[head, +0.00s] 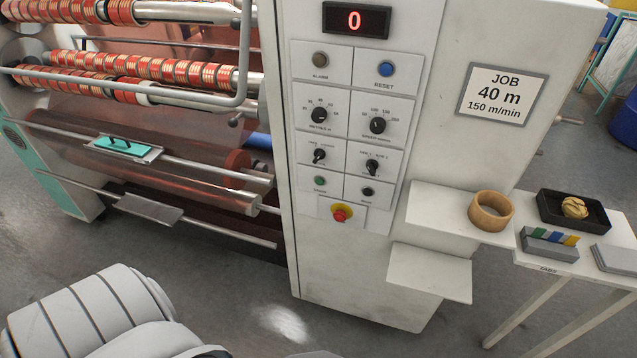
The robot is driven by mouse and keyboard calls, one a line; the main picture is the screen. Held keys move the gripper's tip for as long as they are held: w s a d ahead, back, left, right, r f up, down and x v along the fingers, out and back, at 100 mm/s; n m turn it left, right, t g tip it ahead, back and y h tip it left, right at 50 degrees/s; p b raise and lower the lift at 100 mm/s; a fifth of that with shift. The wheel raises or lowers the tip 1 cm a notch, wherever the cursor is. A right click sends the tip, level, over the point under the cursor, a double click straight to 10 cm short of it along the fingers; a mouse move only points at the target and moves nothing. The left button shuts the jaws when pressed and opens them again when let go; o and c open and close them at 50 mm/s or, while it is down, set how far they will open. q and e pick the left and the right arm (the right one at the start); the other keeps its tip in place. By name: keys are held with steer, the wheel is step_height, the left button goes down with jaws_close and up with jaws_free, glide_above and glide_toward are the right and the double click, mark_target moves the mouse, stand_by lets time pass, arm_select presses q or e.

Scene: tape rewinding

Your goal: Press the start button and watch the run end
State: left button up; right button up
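The machine's control panel (345,130) faces me on a white cabinet. The green start button (320,181) is at the lower left of the panel, its small label hard to read. A dark button (368,191) is to its right. A red emergency stop (341,214) on a yellow ring is below them. The counter display (355,20) reads 0 in red. The alarm lamp (320,60) looks unlit. The job card (502,93) reads 40 m, 150 m/min. One of my arms shows at the lower left; neither gripper is in view.
The rewinder's rollers with red and gold reels (150,68) are at the left. White shelves (430,272) jut out right of the panel. A tape core (491,210) stands on the upper one. A side table (530,262) holds a black tray (545,222).

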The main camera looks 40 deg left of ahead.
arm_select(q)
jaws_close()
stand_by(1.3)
